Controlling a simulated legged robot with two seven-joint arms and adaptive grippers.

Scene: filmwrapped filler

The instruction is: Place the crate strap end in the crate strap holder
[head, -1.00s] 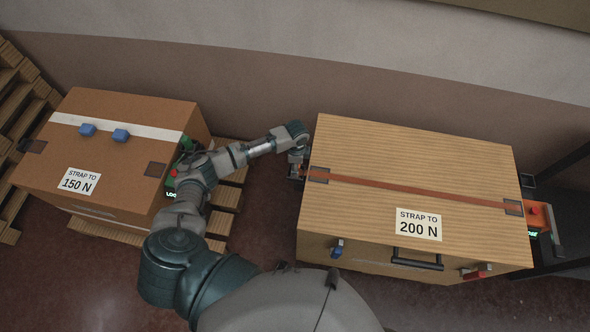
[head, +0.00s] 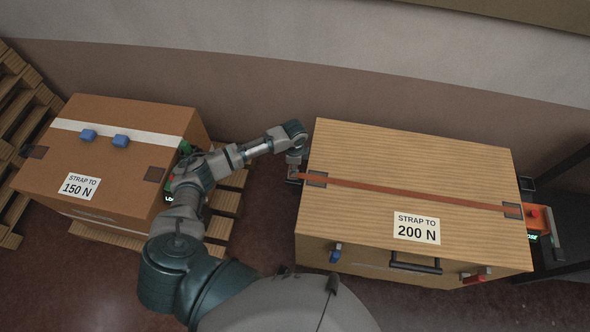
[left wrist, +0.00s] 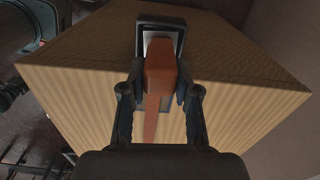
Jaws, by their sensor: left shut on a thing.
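The wooden crate (head: 410,185) has an orange-brown strap (head: 410,192) running across its top from the left edge to the right edge. My left gripper (head: 294,170) is at the crate's left top edge, small in the head view. In the left wrist view my left gripper (left wrist: 160,95) is shut on the orange-brown strap end (left wrist: 160,62). A dark-rimmed frame, apparently the strap holder (left wrist: 162,28), is right beyond the strap end. The strap end overlaps it in the picture; I cannot tell whether it sits inside. My right gripper is not in view.
A cardboard box (head: 110,165) labelled 150 N stands on a pallet (head: 222,205) at left, close to my left arm. An orange device (head: 538,218) is at the wooden crate's right end. A dark handle (head: 415,265) is on its front. A wall runs behind.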

